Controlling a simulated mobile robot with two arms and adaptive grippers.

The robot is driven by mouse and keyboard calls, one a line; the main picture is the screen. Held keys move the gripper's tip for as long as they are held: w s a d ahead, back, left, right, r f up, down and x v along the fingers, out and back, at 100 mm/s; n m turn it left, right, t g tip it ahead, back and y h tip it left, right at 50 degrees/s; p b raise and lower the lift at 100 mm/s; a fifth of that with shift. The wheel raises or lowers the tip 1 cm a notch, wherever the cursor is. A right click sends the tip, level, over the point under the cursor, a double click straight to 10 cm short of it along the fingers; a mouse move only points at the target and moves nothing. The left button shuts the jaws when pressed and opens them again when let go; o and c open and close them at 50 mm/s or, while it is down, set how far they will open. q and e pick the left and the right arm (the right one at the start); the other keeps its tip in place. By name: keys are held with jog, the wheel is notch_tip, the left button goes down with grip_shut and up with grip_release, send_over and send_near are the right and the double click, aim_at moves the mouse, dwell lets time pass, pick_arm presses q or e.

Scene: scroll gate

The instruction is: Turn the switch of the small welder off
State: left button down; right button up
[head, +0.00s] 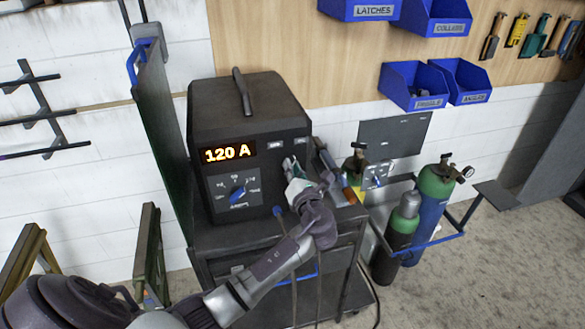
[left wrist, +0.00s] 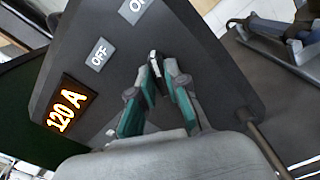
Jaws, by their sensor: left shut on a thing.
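The small welder (head: 250,105) is a dark box with a handle on top, standing on a cart. Its display (head: 228,153) is lit and reads 120 A in orange. A blue dial (head: 238,194) sits below the display. My left gripper (head: 293,168) is at the right part of the welder's front. In the left wrist view its green-padded fingers (left wrist: 157,85) are closed on the small dark switch (left wrist: 154,62), which has a pale tip. An OFF label (left wrist: 100,53) and an ON label (left wrist: 135,8) are beside it. The fingers hide most of the switch. My right gripper is out of view.
A welding torch (head: 328,160) lies right of the welder on the cart (head: 345,225). Green-topped gas cylinders (head: 432,200) stand further right. A dark green panel (head: 160,130) stands close on the left. Blue bins (head: 415,85) hang on the wall behind.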

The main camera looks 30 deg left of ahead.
pick_arm(q)
jog(key=shift+f+n+b, duration=0.1)
jog(key=shift+n+b, duration=2.2)
jog(key=shift+n, duration=4.6)
jog(key=c, duration=1.2)
grip_release()
jog(key=v, duration=1.2)
jog(key=shift+s, duration=0.1)
